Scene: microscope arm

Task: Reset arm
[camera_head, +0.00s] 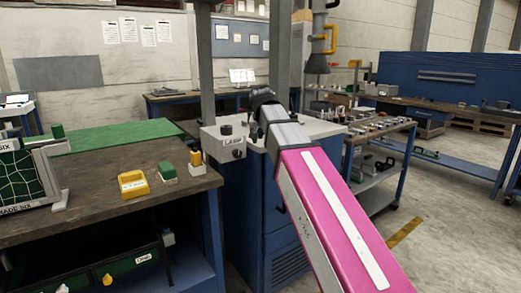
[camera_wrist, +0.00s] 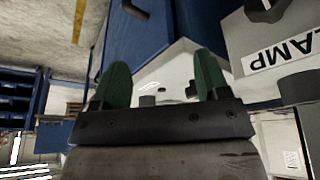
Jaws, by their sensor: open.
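My gripper (camera_wrist: 161,80) shows in the wrist view with two green fingers spread wide apart and nothing held between them. In the head view its dark end (camera_head: 262,101) is above the white-topped blue cabinet (camera_head: 285,235), just right of a grey box labelled LAMP (camera_head: 224,146). That LAMP box (camera_wrist: 283,52) fills the upper right of the wrist view, close to the right finger and with a dark knob. Beyond the fingers in the wrist view lies a white surface (camera_wrist: 178,65) with small dark parts. I cannot make out a microscope arm in either view.
A brown workbench (camera_head: 110,178) on the left carries a yellow tray (camera_head: 133,184), a green block (camera_head: 168,172) and a yellow-and-white block (camera_head: 196,162). Upright grey posts stand near my gripper. A cart with small parts (camera_head: 378,126) is to the right.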

